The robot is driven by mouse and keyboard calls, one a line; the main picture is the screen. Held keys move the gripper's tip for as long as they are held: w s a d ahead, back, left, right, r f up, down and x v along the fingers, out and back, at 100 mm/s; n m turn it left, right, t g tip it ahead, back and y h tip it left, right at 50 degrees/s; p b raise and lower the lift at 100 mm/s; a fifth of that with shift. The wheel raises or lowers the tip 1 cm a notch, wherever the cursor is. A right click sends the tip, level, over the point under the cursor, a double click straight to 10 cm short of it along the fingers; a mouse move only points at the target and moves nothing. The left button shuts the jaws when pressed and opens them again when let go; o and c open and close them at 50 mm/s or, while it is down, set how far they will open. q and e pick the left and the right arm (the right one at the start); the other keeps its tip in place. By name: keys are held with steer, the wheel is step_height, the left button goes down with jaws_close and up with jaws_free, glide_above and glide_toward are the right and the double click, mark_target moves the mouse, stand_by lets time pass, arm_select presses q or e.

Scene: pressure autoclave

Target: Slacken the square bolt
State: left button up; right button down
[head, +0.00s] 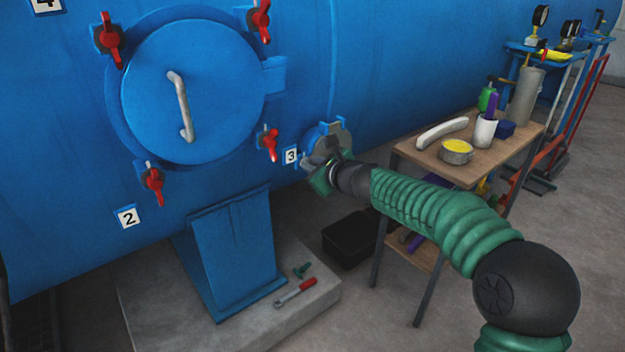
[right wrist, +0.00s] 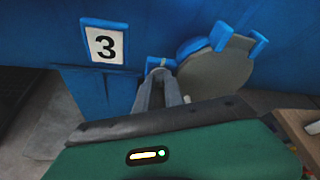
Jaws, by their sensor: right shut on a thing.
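My right gripper (head: 334,158) reaches the small grey round cover with blue lugs (head: 322,138) low on the blue vessel, beside the number 3 plate (head: 291,156). In the right wrist view its fingers (right wrist: 161,76) are shut at a small blue fitting (right wrist: 160,62) just left of the grey cover (right wrist: 215,75). The number 3 plate (right wrist: 105,45) is up and to the left of the fingers. The square bolt is not clearly seen; the fingertips hide what is between them. My left gripper is not in view.
The large blue door (head: 190,95) has several red clamps around it. A wooden table (head: 515,150) with a cup, tin and bottle stands at right. A black bin (head: 348,240) is below my arm. A red-handled tool (head: 296,292) lies on the concrete plinth (head: 245,325).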

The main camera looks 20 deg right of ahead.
steer(key=shift+a+f+n+t+y+b, duration=0.1)
steer(key=shift+f+n+t+b, duration=0.8)
steer(key=shift+n+b, duration=2.6)
steer(key=shift+f+n+t+y+b, duration=0.15)
steer(key=shift+n+t+b, duration=2)
steer(key=shift+n, duration=2.15)
steer(key=shift+a+f+n+t+y+b, duration=0.1)
steer(key=shift+f+n+t+b, duration=0.6)
steer(key=shift+n+b, duration=3.05)
steer(key=shift+d+r+n, duration=0.1)
steer(key=shift+n, duration=0.15)
steer(key=c, duration=1.7)
jaws_free()
steer(key=shift+s+r+p, duration=0.15)
steer(key=shift+p, duration=0.15)
